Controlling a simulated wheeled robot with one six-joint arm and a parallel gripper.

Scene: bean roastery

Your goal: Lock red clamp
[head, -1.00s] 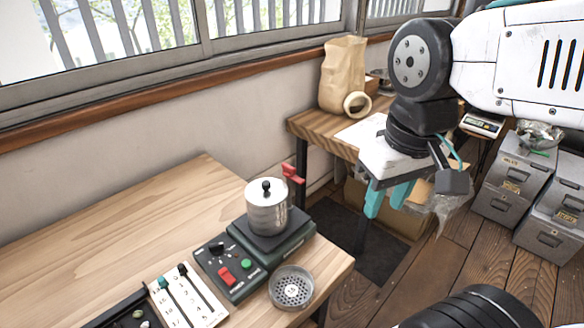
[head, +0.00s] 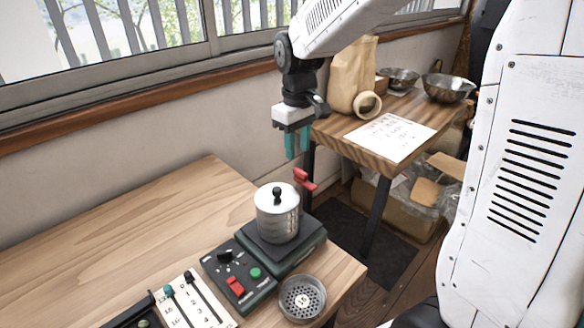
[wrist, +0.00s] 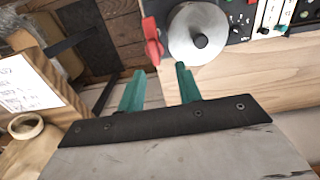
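The red clamp (head: 304,179) sticks up behind the silver lidded pot (head: 277,212), which sits on a dark green roaster base (head: 290,247) on the near table. In the wrist view the red clamp (wrist: 153,41) is beside the pot (wrist: 197,34), just beyond my fingertips. My gripper (head: 297,155) is above and a little behind the clamp, with teal fingers pointing down. The fingers (wrist: 157,75) are apart with nothing between them. The clamp's lower end is hidden by the pot in the head view.
A control panel (head: 238,275) with a black knob, red switch and green button stands in front of the base. A perforated metal cup (head: 302,298) is at the table edge. A second table holds a paper bag (head: 352,75), tape roll (head: 367,104) and paper sheet (head: 390,137).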

